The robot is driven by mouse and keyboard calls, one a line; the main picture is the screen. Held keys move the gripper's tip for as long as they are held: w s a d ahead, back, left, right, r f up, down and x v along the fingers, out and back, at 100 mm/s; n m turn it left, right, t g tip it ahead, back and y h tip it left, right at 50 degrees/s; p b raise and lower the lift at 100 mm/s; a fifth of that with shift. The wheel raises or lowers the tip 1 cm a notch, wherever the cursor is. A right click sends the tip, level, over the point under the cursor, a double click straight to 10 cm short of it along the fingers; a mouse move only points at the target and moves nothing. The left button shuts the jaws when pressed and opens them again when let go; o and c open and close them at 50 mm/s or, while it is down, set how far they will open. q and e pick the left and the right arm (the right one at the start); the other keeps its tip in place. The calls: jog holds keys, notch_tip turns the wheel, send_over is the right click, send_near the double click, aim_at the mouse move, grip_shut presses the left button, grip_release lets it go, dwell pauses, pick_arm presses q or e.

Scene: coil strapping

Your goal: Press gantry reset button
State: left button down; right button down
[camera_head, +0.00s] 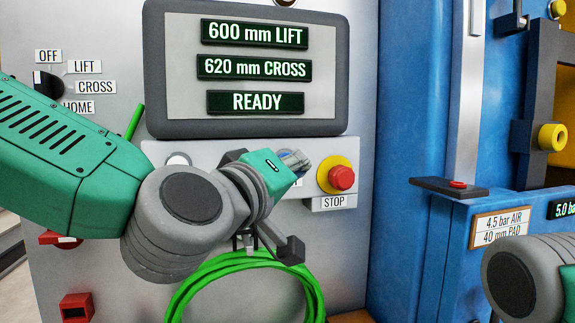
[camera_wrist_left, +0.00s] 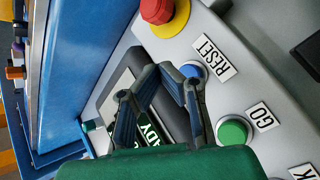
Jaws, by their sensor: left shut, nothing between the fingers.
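The reset button is the blue button (camera_wrist_left: 196,74) beside the RESET label (camera_wrist_left: 215,60) in the left wrist view. In the head view it is hidden behind my left gripper. My left gripper (camera_head: 296,160) is shut and empty, in front of the button panel just left of the red stop button (camera_head: 341,178). In the left wrist view the closed fingertips (camera_wrist_left: 168,73) meet beside the blue button, and one finger partly covers it. I cannot tell whether they touch it. My right gripper is outside the view; only part of my right arm shows at lower right.
The display (camera_head: 255,70) above reads 600 mm LIFT, 620 mm CROSS and READY. A green GO button (camera_wrist_left: 233,131) sits near the blue one. A rotary selector (camera_head: 46,83) is at upper left. A green cable coil (camera_head: 245,285) hangs below the panel.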

pick_arm(q)
jog(key=shift+s+d, duration=0.25)
jog(key=shift+s, duration=0.4)
jog(key=shift+s+d, duration=0.2)
jog(key=shift+s, duration=0.4)
jog(key=w+a+f+m+g+y+b, duration=0.1)
jog(key=a+f+g+b, duration=0.1)
jog(key=f, duration=1.2)
jog(key=a+f+g+y+b, duration=0.2)
jog(key=a+f+g, duration=0.1)
jog(key=f, duration=1.1)
jog(key=s+a+f+m+g+y+b, duration=0.1)
jog(key=s+a+f+g, duration=0.15)
jog(key=f, duration=0.65)
jog(key=s+a+f+g+b, duration=0.1)
jog(key=s+a+f, duration=0.2)
jog(key=f, duration=0.6)
jog(key=s+a+f+m+g+y+b, duration=0.1)
jog(key=s+a+f+g+y+b, duration=0.1)
jog(key=s+a+f, duration=0.7)
jog(key=s+a+f+m+g+y+b, duration=0.1)
jog(key=s+a+f+g+y+b, duration=0.1)
jog(key=s+a+f+g, duration=0.3)
jog(key=s+a+f, duration=0.4)
jog(key=s+f, duration=0.5)
jog(key=shift+s+f+m+y, duration=0.25)
jog(key=shift+s+m+y, duration=0.05)
jog(key=shift+m+y, duration=0.1)
jog(key=shift+g, duration=0.25)
